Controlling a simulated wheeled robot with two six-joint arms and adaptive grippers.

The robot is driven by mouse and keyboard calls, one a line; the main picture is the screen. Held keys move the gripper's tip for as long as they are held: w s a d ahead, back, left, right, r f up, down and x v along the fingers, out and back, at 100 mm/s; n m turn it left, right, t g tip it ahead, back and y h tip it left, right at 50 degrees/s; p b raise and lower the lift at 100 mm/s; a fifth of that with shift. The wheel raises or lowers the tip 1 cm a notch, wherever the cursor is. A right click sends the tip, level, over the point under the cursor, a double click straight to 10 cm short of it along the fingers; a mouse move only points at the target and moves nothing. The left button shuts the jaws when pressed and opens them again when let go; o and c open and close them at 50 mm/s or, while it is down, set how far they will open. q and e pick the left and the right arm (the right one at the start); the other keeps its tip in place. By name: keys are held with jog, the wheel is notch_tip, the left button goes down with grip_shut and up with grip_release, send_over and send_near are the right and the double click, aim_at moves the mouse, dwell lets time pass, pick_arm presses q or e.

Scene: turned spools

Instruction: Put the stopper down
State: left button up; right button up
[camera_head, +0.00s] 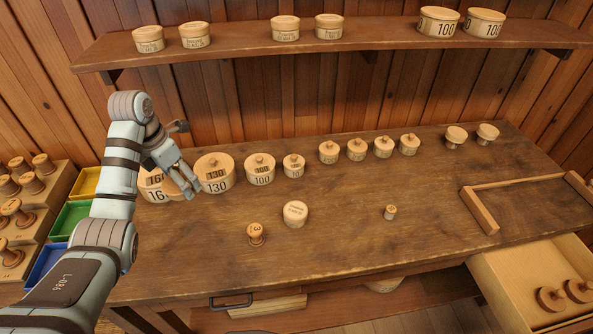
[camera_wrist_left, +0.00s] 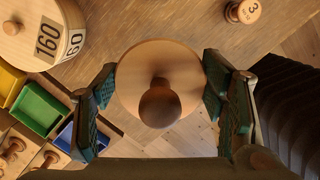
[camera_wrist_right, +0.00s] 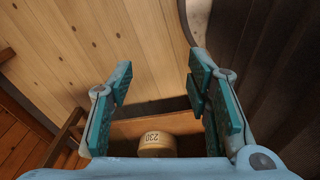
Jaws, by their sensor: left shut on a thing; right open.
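The stopper (camera_wrist_left: 160,102), a round pale wooden disc with a darker knob, is between the fingers of my left gripper (camera_wrist_left: 158,80) in the left wrist view. The fingers are shut on its rim from both sides. In the head view my left gripper (camera_head: 186,186) is over the left part of the bench, in front of the pot marked 160 (camera_head: 154,195); there I cannot clearly separate the stopper from the fingers. My right gripper (camera_wrist_right: 158,88) is open and empty in the right wrist view, above a pot marked 230 (camera_wrist_right: 157,142). It is not in the head view.
A row of lidded pots, among them 130 (camera_head: 217,187) and 100 (camera_head: 260,176), lines the back of the bench (camera_head: 330,240). A spool (camera_head: 255,236), a pale round block (camera_head: 295,214) and a small peg (camera_head: 390,212) stand nearer the front. Coloured bins (camera_head: 72,219) are at left.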

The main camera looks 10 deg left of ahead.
pick_arm(q)
jog(key=r, duration=0.3)
jog(key=shift+s+d+p, duration=0.1)
jog(key=shift+s+p, duration=0.15)
jog(key=shift+p, duration=0.1)
jog(key=shift+w+f, duration=0.1)
jog(key=shift+f, duration=0.05)
jog(key=b, duration=0.4)
send_over(204, 227)
notch_tip(204, 227, down, 4)
jog(key=shift+f, duration=0.15)
jog(key=f+b, duration=0.7)
jog(key=f, duration=0.1)
jog(key=f+b, duration=0.4)
jog(key=shift+s+b, duration=0.35)
jog(key=shift+s, duration=0.05)
notch_tip(204, 227, down, 4)
jog(key=shift+w+f+b, duration=0.1)
jog(key=shift+f+b, duration=0.1)
jog(key=shift+b, duration=0.4)
jog(key=shift+f, duration=0.3)
pick_arm(e)
notch_tip(204, 227, down, 14)
jog(key=shift+w, duration=0.25)
jog(key=shift+f, duration=0.1)
